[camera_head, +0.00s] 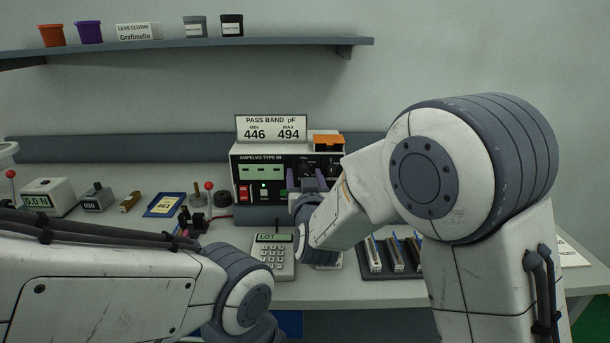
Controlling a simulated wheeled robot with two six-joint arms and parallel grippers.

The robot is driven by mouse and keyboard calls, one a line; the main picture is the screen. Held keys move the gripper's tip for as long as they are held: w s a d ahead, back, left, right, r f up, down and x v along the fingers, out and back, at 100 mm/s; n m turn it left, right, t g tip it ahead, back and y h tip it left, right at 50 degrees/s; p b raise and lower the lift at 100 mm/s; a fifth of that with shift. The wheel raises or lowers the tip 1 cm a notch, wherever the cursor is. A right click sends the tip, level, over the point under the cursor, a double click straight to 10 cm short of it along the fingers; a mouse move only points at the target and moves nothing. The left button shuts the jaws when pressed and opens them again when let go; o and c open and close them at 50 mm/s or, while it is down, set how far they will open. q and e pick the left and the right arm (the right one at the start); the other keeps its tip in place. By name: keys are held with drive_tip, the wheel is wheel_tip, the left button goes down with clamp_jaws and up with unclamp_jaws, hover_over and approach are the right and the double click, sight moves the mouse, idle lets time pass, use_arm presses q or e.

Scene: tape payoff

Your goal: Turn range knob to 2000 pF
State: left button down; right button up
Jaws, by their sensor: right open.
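The meter (262,155), labelled "AMPELVO TYPE III", stands on the bench at centre. Its front has a green display (261,172), a red switch, a small lit green light and a black panel to the right. My right gripper (306,181) is in front of that black panel, its two purple fingers open and apart, pointing at the panel. A dark knob seems to show near the fingertips; its pointer and markings are too small to read, and I cannot tell whether the fingers touch it. My right arm hides the panel's right part. My left gripper is not in view.
A sign (271,129) reading "PASS BAND pF MIN 446 MAX 494" and an orange tray (328,143) are on top of the meter. A keypad device (273,257) lies in front. A dark rack (378,273) stands right; small instruments stand left. A shelf (190,45) runs above.

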clamp_jaws()
drive_tip(key=shift+n, duration=0.3)
drive_tip(key=n+p, duration=0.1)
drive_tip(key=n, duration=0.1)
drive_tip(key=n+p, duration=0.2)
drive_tip(key=n, duration=0.1)
drive_tip(key=shift+r+g, duration=0.2)
drive_tip(key=shift+g, duration=0.1)
drive_tip(key=n+p, duration=0.2)
drive_tip(key=n, duration=0.2)
drive_tip(key=shift+a+n+h+p, duration=0.1)
drive_tip(key=shift+n+h+p, duration=0.2)
drive_tip(key=shift+n+p, duration=0.45)
drive_tip(key=shift+f+n, duration=0.1)
drive_tip(key=shift+n, duration=0.15)
